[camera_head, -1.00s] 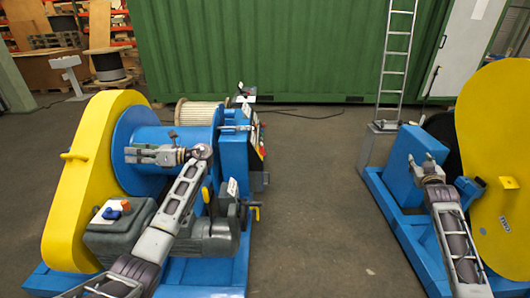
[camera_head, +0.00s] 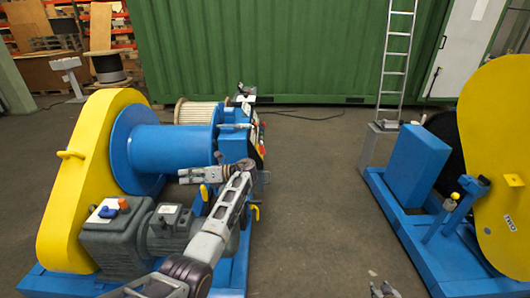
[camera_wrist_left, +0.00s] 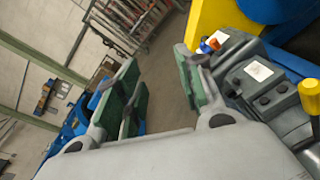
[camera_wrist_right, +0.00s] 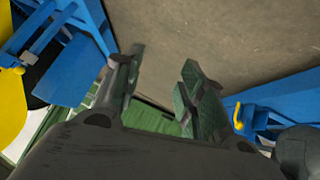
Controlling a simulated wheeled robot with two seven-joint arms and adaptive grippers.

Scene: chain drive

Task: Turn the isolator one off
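On the left machine, a white plate with a blue knob and an orange-red knob (camera_head: 113,208) sits on top of a grey gearbox housing (camera_head: 118,240). The knobs also show in the left wrist view (camera_wrist_left: 213,42). I cannot read a label naming isolator one. My left gripper (camera_head: 187,176) points left in front of the blue drum, above and right of the knobs, apart from them. Its fingers are apart and empty in the left wrist view (camera_wrist_left: 160,78). My right gripper (camera_head: 383,290) is at the bottom edge, over floor. Its fingers are apart and empty (camera_wrist_right: 160,75).
A yellow-knobbed lever (camera_head: 204,193) stands near my left forearm. A blue control box (camera_head: 237,147) is beyond it. The right machine (camera_head: 415,165) has a yellow disc marked TWO (camera_head: 508,223). A ladder (camera_head: 397,60) stands behind. The floor between the machines (camera_head: 315,190) is clear.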

